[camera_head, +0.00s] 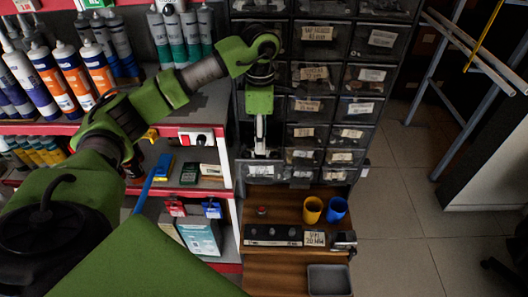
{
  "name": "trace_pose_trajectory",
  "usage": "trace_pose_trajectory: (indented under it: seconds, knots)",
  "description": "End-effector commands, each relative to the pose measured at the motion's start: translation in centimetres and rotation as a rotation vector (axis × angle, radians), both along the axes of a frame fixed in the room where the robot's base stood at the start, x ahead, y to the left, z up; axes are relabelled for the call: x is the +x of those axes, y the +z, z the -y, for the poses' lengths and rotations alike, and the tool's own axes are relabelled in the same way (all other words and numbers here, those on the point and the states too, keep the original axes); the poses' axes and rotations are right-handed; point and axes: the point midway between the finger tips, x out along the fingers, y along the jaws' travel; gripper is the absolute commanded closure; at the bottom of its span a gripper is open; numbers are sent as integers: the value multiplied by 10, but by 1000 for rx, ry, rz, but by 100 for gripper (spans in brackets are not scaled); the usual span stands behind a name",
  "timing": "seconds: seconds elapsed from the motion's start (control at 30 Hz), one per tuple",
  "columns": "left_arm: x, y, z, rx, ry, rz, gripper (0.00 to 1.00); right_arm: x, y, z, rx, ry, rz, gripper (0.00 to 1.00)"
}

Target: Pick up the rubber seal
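I cannot pick out a rubber seal for certain. A small round dark item with a reddish top (262,211) sits at the left of the wooden table (285,202); it is too small to tell if it is the seal. My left gripper (261,150) hangs at the end of the green arm from the left, pointing down in front of the drawer cabinet, above and behind the wooden table. My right gripper is not in view.
A yellow cup (312,210) and a blue cup (336,209) stand on the table. Shelves with tubes (62,72) fill the left. Tiled floor (395,235) is clear at right.

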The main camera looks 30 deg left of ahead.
Motion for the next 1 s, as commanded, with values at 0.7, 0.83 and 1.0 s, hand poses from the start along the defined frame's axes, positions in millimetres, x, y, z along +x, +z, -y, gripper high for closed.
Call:
trace_pose_trajectory:
  seconds: [0.7,0.83,1.0]
  knots:
    - [0,-59,0,1,0,1,57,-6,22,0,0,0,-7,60]
    - [0,-59,0,1,0,1,85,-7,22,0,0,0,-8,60]
    - [0,-58,0,1,0,1,85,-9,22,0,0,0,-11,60]
